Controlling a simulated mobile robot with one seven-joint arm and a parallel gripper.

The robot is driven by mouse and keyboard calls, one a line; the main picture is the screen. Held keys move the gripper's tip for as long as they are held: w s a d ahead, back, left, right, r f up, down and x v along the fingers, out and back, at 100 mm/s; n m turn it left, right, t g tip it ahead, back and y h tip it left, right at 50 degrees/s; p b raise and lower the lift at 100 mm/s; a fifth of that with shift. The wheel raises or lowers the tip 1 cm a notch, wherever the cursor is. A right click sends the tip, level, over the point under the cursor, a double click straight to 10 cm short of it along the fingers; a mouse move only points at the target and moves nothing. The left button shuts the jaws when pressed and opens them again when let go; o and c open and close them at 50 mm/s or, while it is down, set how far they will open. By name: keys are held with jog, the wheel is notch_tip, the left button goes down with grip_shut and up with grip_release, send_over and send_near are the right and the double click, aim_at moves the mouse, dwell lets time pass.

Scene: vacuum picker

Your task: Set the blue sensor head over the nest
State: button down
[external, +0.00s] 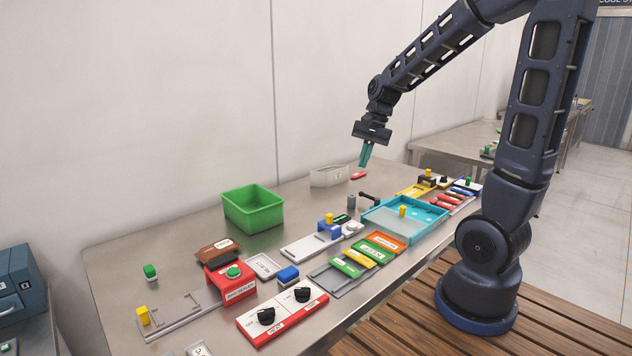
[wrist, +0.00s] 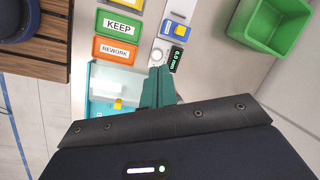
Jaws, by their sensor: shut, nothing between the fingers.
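The blue sensor head (external: 329,231) with a yellow knob sits on a long pale rail plate (external: 305,246). It also shows at the top of the wrist view (wrist: 174,40). A round whitish seat (external: 353,228), which looks like the nest, lies just right of the head in the external view. In the wrist view the seat (wrist: 157,54) is partly hidden by my fingers, and the head appears beside it, not over it. A small display (wrist: 176,60) reads about 0.0 mm. My gripper (external: 365,157) is shut and empty, high above the table; its teal fingers (wrist: 158,84) point down.
A blue tray (external: 413,232) with a yellow knob stands right of the rail. Green, yellow and orange label plates (external: 366,255) lie in front. A green bin (external: 253,208) stands behind left. A black lever (external: 370,198) and grey cylinder (external: 351,202) stand behind the seat.

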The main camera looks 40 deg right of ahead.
jog(key=w+d+f+m+g+y, duration=0.1)
jog(key=w+d+f+m, duration=0.2)
jog(key=w+f+m, duration=0.3)
notch_tip(320, 180, down, 3)
jog(key=shift+w+r, duration=0.1)
jog(key=shift+w, duration=0.3)
jog(key=x, duration=1)
jog(key=shift+a+r, duration=0.1)
jog(key=shift+a, duration=2.05)
jog(key=shift+a, duration=0.1)
jog(key=a, duration=1.1)
